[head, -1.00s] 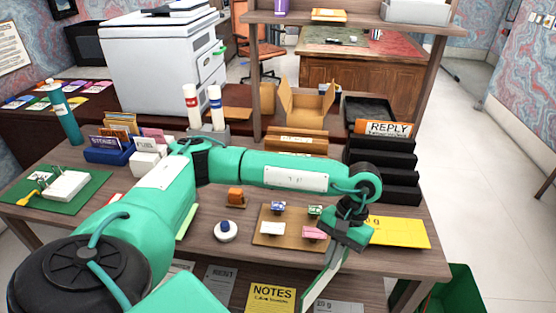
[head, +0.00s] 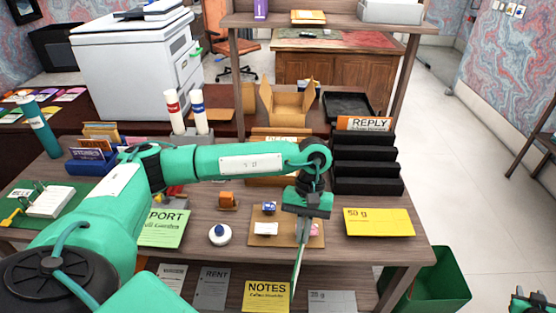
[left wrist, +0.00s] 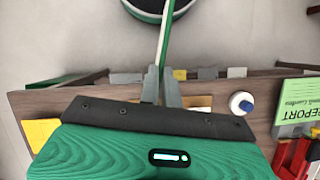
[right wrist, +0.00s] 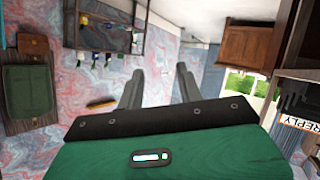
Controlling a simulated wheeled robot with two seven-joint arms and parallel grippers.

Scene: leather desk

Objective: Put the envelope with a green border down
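My left gripper (head: 303,212) is over the front part of the desk, above the small cork board (head: 285,239). It is shut on the green-bordered envelope (head: 298,250), which hangs down on edge, thin side towards the head camera. In the left wrist view the envelope (left wrist: 163,40) shows as a thin white and green strip between the fingertips (left wrist: 161,85). My right gripper shows at the lower right corner of the head view (head: 530,302). In the right wrist view its fingers (right wrist: 158,92) are apart with nothing between them.
A yellow envelope marked 50 g (head: 378,222) lies at the desk's right front. A black tiered tray (head: 367,165) holds a REPLY envelope (head: 363,124). A green REPORT sheet (head: 163,228) and a round white bottle (head: 219,235) lie left. A green bin (head: 440,280) stands right.

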